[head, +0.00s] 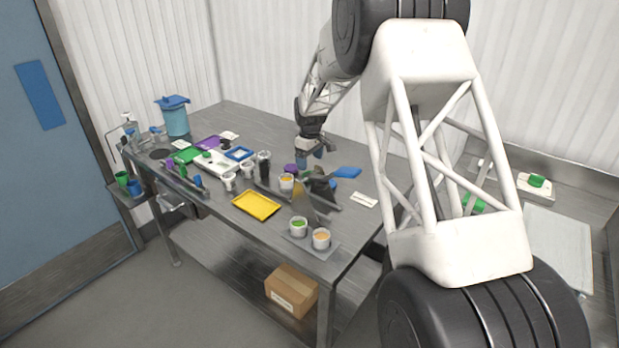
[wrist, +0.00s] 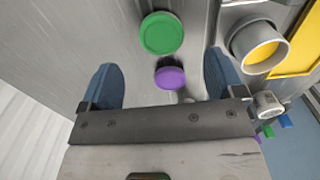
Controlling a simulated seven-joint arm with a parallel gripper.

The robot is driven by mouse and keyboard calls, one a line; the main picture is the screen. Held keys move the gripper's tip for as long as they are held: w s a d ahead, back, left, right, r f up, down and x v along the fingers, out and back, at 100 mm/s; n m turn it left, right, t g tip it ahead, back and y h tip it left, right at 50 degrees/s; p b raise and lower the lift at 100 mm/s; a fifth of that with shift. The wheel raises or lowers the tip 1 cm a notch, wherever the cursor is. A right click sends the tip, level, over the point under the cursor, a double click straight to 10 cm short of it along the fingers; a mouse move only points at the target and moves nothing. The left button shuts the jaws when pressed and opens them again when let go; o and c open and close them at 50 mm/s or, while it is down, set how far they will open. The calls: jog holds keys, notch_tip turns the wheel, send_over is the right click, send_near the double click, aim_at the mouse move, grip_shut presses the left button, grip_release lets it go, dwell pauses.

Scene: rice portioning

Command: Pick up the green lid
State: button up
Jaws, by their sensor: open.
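The green lid (wrist: 161,33) is a round disc on the steel table in the wrist view, just beyond my fingertips and roughly centred between them. My gripper (wrist: 160,60) is open, with its two blue fingers spread apart and nothing held. A smaller purple lid (wrist: 170,77) shows between the fingers, nearer the palm. In the head view my gripper (head: 311,157) hangs low over the right half of the table, and I cannot make out the green lid there.
A grey pot with yellow contents (wrist: 259,52) stands right of the green lid in the wrist view. In the head view, a yellow tray (head: 256,205), a blue-handled tool (head: 346,172) and two cups with green (head: 298,226) and orange (head: 321,238) contents lie around. Table left of the green lid is clear.

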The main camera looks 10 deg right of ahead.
jog(key=shift+f, duration=0.5)
jog(key=shift+f, duration=2.6)
jog(key=c, duration=1.1)
jog(key=shift+r, duration=0.15)
jog(key=shift+r, duration=4.9)
